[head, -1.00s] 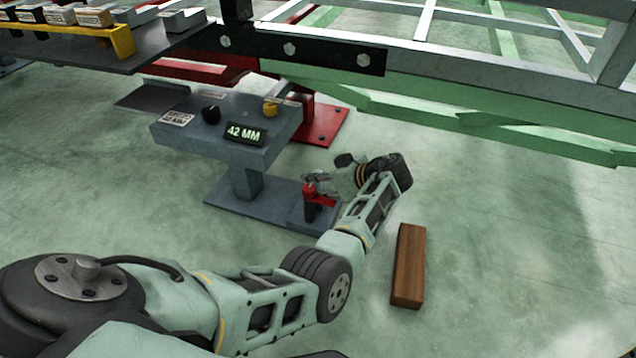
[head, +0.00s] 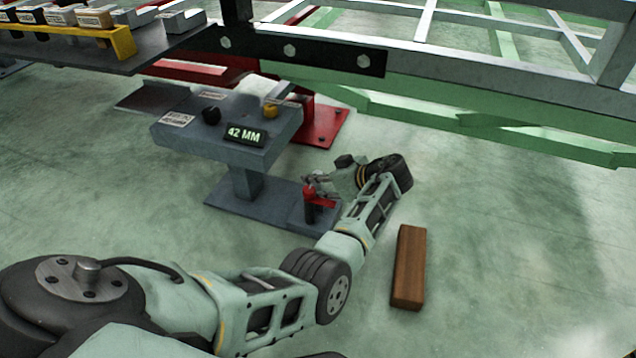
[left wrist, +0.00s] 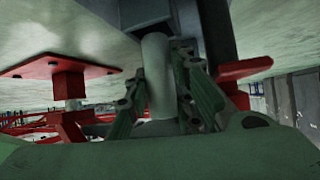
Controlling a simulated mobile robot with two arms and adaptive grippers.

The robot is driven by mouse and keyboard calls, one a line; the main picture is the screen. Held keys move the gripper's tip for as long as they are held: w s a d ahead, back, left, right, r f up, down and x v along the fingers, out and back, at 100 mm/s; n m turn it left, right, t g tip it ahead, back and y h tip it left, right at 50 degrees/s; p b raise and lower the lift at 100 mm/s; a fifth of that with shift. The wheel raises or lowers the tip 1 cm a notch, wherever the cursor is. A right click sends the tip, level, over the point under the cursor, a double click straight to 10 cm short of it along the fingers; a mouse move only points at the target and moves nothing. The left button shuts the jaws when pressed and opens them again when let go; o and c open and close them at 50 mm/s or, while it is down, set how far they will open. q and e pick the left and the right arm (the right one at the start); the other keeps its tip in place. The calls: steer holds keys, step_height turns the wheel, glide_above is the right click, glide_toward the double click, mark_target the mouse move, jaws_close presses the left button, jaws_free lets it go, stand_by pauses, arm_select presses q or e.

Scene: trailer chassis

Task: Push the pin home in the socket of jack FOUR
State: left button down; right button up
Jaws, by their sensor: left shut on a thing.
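My left gripper (head: 313,182) is at the near right end of the grey jack stand's base plate (head: 262,202). It is shut on a pin, seen in the left wrist view as a pale upright rod (left wrist: 158,75) between the two fingers. In the head view, a short dark post with a red tab (head: 320,202) stands at this spot; the red tab also shows in the left wrist view (left wrist: 243,72). The fingers hide much of the pin, and I cannot tell how deep it sits in its socket. My right gripper is not in view.
The grey stand top (head: 200,140) carries a "42 MM" display (head: 247,134), a black knob (head: 211,116) and a yellow knob (head: 270,110). A brown wooden block (head: 408,267) lies right of my arm. The trailer frame (head: 470,62) spans the back. Open floor lies right.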

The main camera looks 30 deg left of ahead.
arm_select(q)
steer(key=shift+f, duration=0.35)
